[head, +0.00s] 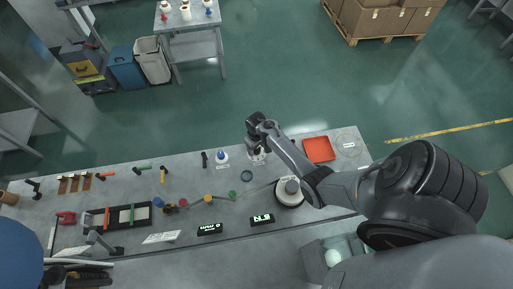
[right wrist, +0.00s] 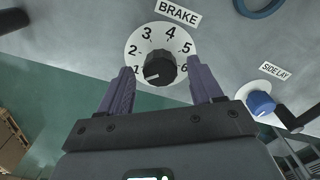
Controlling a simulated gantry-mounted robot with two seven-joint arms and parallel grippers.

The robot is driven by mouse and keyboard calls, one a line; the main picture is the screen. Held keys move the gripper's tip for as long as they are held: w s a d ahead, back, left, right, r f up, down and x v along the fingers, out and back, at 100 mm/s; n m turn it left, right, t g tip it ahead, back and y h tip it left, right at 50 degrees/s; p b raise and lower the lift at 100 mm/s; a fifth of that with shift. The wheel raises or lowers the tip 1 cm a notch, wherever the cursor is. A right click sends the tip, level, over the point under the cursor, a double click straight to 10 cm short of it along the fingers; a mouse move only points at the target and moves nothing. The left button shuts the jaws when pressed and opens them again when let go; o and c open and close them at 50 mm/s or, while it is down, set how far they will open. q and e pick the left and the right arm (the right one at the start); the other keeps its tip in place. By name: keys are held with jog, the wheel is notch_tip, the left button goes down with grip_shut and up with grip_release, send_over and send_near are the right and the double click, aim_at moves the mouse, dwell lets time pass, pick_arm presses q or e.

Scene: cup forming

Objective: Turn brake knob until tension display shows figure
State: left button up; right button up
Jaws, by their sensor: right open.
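The brake knob (right wrist: 160,68) is black and sits on a white round dial (right wrist: 136,44) numbered 1 to 6, under a BRAKE label (right wrist: 177,11). Its white mark points lower left, towards the 1. My right gripper (right wrist: 157,80) is open, with one finger on each side of the knob; I cannot tell whether they touch it. In the head view my right gripper (head: 254,148) covers most of this dial. Two black displays with green characters, one (head: 210,229) and another (head: 262,219), stand at the bench's near edge; their text is too small to read surely. My left gripper is not in view.
A blue SIDE LAY knob (right wrist: 262,104) and a dark crank handle (right wrist: 294,120) are right of the dial in the wrist view. On the bench (head: 120,184) stand a red tray (head: 319,149), a blue ring (head: 246,176) and a round base with a grey top (head: 291,187).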

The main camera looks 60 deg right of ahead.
jog(key=shift+f, duration=0.1)
jog(key=c, duration=1.1)
jog(key=shift+o, duration=0.2)
